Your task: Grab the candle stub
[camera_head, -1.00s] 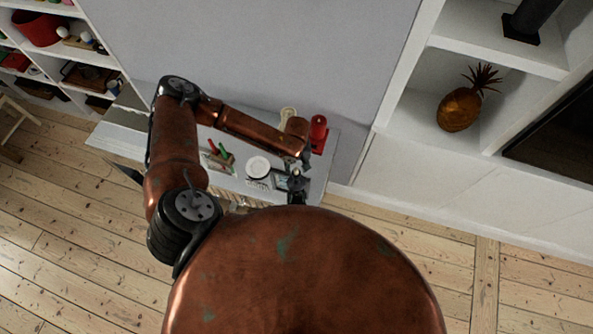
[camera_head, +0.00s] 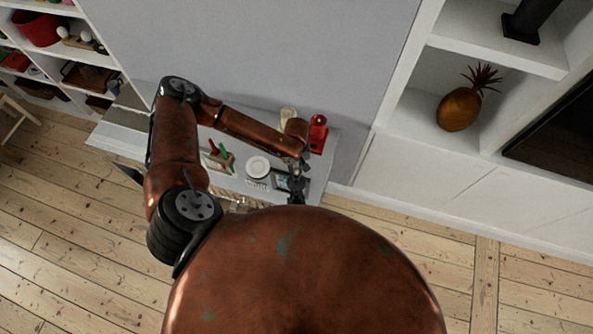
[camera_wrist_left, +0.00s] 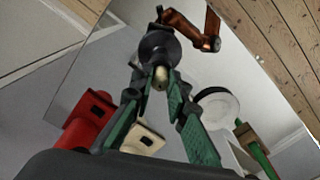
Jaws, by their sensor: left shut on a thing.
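My left gripper (camera_head: 296,185) is over the right end of a narrow grey-white table (camera_head: 313,168) in the head view. In the left wrist view, its green-padded fingers (camera_wrist_left: 158,92) are closed around a small cream piece (camera_wrist_left: 160,77), which looks like the candle stub. Only the light end of the stub shows between the dark finger parts; the rest is hidden. In the head view the stub is too small to make out.
A red object (camera_head: 318,133) and a cream object (camera_head: 288,115) stand at the table's back right. A white plate (camera_head: 258,167) lies to the left of the gripper. Green and red items (camera_head: 219,152) stand farther left. A shelf with a pineapple (camera_head: 460,108) is at right.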

